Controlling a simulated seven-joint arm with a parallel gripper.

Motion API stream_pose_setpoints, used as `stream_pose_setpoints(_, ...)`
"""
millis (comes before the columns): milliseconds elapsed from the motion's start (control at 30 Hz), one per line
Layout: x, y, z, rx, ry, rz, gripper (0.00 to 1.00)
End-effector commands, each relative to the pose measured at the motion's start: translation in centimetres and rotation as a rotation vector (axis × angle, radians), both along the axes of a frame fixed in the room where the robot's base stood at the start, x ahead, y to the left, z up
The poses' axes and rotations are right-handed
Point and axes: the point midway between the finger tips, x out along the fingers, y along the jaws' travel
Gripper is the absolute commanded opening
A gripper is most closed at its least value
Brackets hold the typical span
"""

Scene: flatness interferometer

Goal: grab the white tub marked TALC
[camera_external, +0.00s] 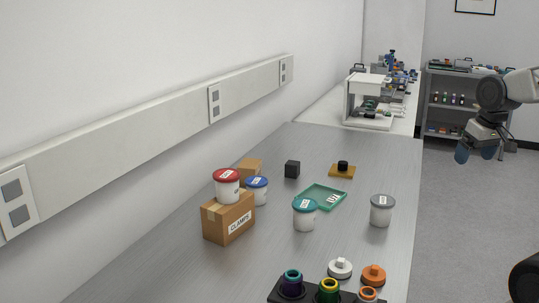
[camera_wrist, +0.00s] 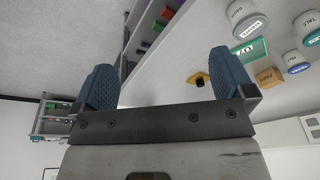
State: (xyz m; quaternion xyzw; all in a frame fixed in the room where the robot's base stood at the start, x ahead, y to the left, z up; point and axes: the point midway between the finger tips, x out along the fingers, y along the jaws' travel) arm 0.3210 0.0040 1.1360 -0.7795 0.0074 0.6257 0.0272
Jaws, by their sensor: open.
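A white tub marked TALC (camera_wrist: 307,26) shows at the upper right edge of the wrist view, partly cut off. By its place beside the green tray it appears to be the teal-lidded white tub (camera_external: 304,219) in the external view, where its label is too small to read. It stands upright on the grey bench. My gripper (camera_external: 475,151) is open and empty, high at the right, beyond the bench's right edge and well away from the tub. Its two blue fingers (camera_wrist: 163,76) are spread in the wrist view with nothing between them.
A grey-lidded tub (camera_external: 382,212) stands right of the teal-lidded one, a green tray (camera_external: 335,190) just behind. A blue-lidded tub (camera_external: 257,192) and the CLAMPS box (camera_external: 222,224), carrying a red-lidded tub (camera_external: 227,190), stand left. A black rack (camera_external: 310,295) holds optics in front.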

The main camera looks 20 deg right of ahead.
Motion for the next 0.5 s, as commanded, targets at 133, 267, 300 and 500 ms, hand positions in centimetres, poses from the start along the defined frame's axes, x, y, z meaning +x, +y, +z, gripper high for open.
stream_pose_setpoints(133,1.3,1.9,-0.7,0.083,0.04,-0.051,1.0)
stream_pose_setpoints(267,3.0,4.4,-1.5,0.193,0.094,-0.127,1.0)
stream_pose_setpoints(300,3.6,5.3,-1.8,0.229,0.116,-0.155,1.0)
stream_pose_setpoints(500,6.6,10.2,-3.2,0.415,0.237,-0.315,1.0)
